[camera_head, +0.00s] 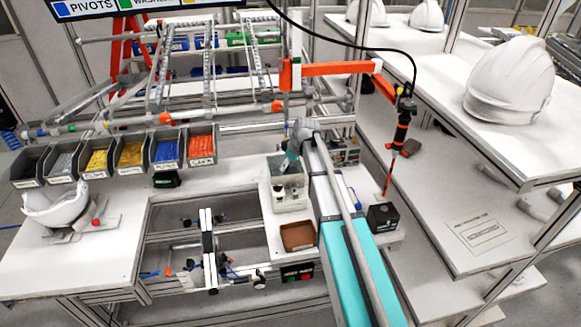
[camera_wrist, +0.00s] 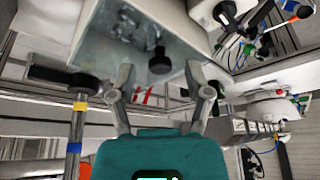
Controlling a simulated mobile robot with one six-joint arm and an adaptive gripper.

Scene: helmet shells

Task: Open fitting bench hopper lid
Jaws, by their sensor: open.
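The fitting bench hopper appears to be the pale grey box (camera_head: 291,201) at the right of the bench in the head view. My gripper (camera_head: 288,163) is at its top, largely hidden by my arm. In the wrist view a grey metal panel (camera_wrist: 125,32) with a black knob (camera_wrist: 160,64) fills the upper middle; it looks like part of this hopper. My open gripper (camera_wrist: 161,78) has one finger to each side of the knob in the picture. I see nothing between the fingers, and contact with the knob cannot be told. Whether the lid is raised is unclear.
Labelled parts bins (camera_head: 130,155) line the bench's back left. A white helmet shell (camera_head: 58,203) sits at far left. A brown tray (camera_head: 298,236) and black box (camera_head: 383,217) stand near the hopper. An orange arm (camera_head: 335,68) with a hanging tool (camera_head: 400,132) is behind right.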

